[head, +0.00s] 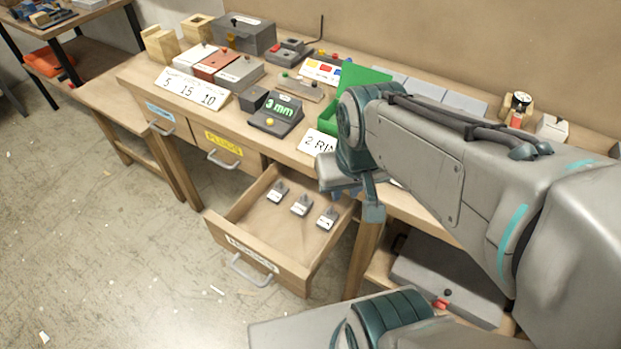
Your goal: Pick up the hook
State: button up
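An open wooden drawer (231,241) juts out below the bench, with a label on its front that I cannot read for certain. Three small grey pieces lie in it in a slanting row: a left one (277,194), a middle one (301,207) and a right one (326,220). Each has a pale label and a raised part on top; they are too small to tell which is a hook. My gripper (366,203) hangs pointing down at the drawer's right side, to the right of the three pieces and apart from them. Its fingers are partly hidden by my arm, so their opening is unclear.
The bench top holds a 3 mm display (275,114), a number card (191,89), a green box (361,76) and several blocks. Closed drawers, one with a yellow label (223,144), sit left of the open one.

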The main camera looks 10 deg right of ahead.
aim_at(304, 204)
jog(key=k, duration=0.5)
jog(key=z, duration=3)
jog(key=k, duration=1.35)
jog(key=u, duration=1.6)
jog(key=i, duration=0.5)
jog(key=z, duration=0.05)
